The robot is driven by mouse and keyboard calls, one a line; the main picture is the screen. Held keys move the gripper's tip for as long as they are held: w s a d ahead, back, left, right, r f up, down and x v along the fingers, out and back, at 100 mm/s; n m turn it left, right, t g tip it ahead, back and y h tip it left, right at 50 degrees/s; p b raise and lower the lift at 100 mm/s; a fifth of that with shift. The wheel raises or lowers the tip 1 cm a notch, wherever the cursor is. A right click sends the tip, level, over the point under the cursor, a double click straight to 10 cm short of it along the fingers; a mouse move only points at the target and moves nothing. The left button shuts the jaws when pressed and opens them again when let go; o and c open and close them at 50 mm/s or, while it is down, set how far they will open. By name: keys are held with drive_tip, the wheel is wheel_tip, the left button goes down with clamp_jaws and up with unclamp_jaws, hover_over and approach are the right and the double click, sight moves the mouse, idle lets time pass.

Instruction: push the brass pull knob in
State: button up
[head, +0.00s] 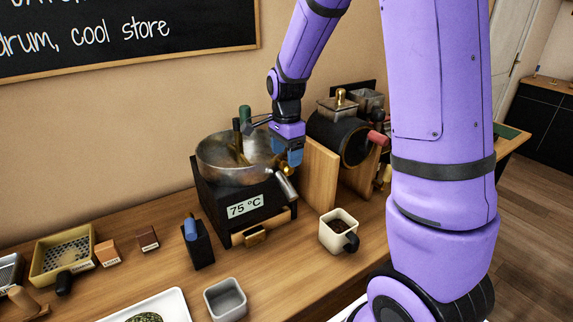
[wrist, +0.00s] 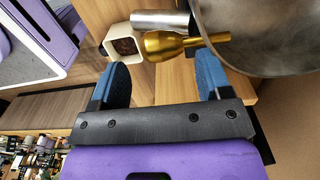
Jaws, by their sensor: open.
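The brass pull knob (wrist: 165,45) shows in the wrist view. It has a flared end at the left and a thinner stem running right to the rim of the metal bowl (wrist: 270,35). My gripper (wrist: 162,62) is open, its two blue fingers wide apart, and nothing is held between them. The knob appears just beyond the fingertips; I cannot tell whether they touch. In the head view my gripper (head: 290,158) is at the right side of the bowl (head: 215,155), above the silver spout (head: 284,186), and it hides the knob there.
A wooden panel (head: 319,172) stands close on the right, with a black drum (head: 340,138) behind it. A cream mug (head: 336,240) with dark contents stands below. A blue-handled black holder (head: 200,245) and a grey cup (head: 225,300) stand at the front left.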

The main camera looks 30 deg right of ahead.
sight(285, 161)
drive_tip(key=shift+f, duration=1.95)
drive_tip(key=shift+c, duration=0.2)
drive_tip(key=c, duration=1.2)
drive_tip(key=shift+w, duration=0.5)
drive_tip(key=shift+c, duration=0.2)
drive_tip(key=o, duration=1.3)
drive_tip(key=shift+r, duration=0.1)
